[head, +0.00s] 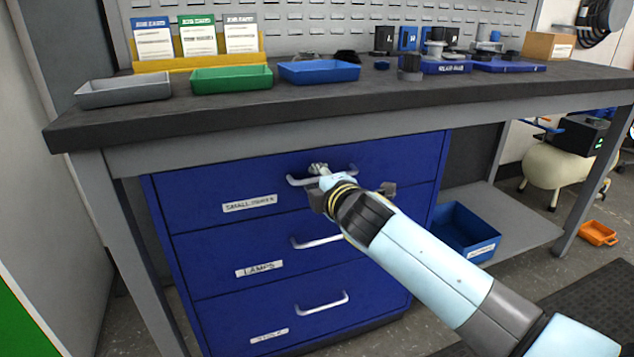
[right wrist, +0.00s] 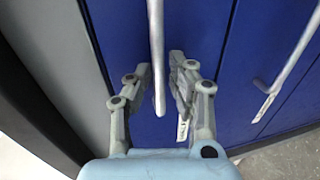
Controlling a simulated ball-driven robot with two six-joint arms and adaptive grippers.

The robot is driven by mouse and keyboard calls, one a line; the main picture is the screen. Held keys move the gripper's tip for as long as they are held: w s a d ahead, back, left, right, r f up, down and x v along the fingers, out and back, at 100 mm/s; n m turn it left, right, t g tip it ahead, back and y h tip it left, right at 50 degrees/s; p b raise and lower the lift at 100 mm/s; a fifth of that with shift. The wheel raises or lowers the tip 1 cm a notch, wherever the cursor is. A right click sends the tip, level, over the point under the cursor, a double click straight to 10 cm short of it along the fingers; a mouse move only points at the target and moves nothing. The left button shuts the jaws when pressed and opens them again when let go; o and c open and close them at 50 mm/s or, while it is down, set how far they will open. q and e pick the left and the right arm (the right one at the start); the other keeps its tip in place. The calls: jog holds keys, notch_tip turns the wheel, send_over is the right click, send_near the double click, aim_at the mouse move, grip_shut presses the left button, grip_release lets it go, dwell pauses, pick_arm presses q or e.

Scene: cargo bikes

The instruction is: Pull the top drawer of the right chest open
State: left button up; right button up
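One blue chest of drawers stands under the bench in the head view. Its top drawer (head: 225,185) is labelled like "SMALL PARTS" and looks shut, flush with the drawers below. My right gripper (head: 320,172) is at that drawer's pale bar handle (head: 344,175) and covers part of it. In the right wrist view the handle (right wrist: 157,50) runs between the two fingers of the right gripper (right wrist: 162,80). The fingers stand apart, with a narrow gap of blue beside the handle on the right; contact on the left is unclear. My left gripper is not in view.
The lamps drawer (head: 257,268) and a bottom drawer (head: 258,337) lie below, with similar handles. The workbench (head: 400,99) overhangs the chest and carries trays. A blue bin (head: 470,232) stands on the shelf to the right. Floor in front shows little clutter.

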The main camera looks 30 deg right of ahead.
grip_shut()
jog(key=shift+s, duration=0.1)
dwell(0.5)
